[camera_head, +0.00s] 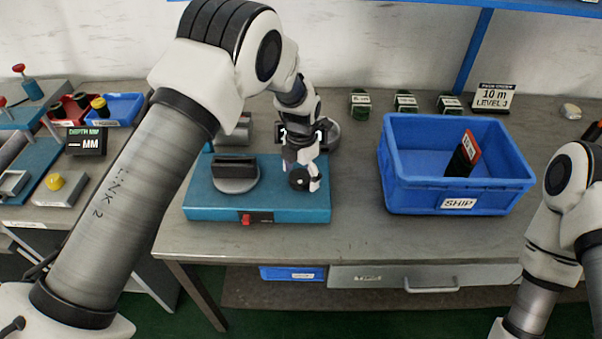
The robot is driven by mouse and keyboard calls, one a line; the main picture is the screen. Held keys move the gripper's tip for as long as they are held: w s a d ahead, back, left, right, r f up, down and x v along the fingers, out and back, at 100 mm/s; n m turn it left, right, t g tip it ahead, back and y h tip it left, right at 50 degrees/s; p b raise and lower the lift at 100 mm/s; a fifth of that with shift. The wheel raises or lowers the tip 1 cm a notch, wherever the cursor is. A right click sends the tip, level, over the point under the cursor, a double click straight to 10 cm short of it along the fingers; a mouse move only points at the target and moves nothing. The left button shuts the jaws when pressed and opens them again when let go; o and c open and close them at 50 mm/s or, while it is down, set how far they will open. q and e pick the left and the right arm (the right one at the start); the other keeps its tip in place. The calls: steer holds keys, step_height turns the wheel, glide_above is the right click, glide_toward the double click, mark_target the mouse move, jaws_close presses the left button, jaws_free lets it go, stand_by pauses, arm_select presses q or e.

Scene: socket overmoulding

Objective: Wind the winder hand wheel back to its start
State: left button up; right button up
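The winder is a teal base (205,205) on the grey bench, left of centre. A grey disc with a black block (236,168) sits on its left part, and a red switch (246,219) is on its front face. My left gripper (313,182) points down over the base's right end. A small dark round part (299,179) is right beside its fingers; I cannot tell whether it is the hand wheel's knob. My wrist hides much of this area, including any wheel, and the finger gap is too small to read. My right arm is at the right edge, its gripper out of view.
A blue SHIP bin (455,187) with a dark and red item stands right of the winder. A side table with trays (118,107) is left. The front bench strip is clear.

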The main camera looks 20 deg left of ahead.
mark_target(301, 176)
arm_select(q)
steer(key=shift+r, duration=0.15)
step_height(301, 176, up, 12)
stand_by(0.4)
steer(key=shift+f, duration=0.2)
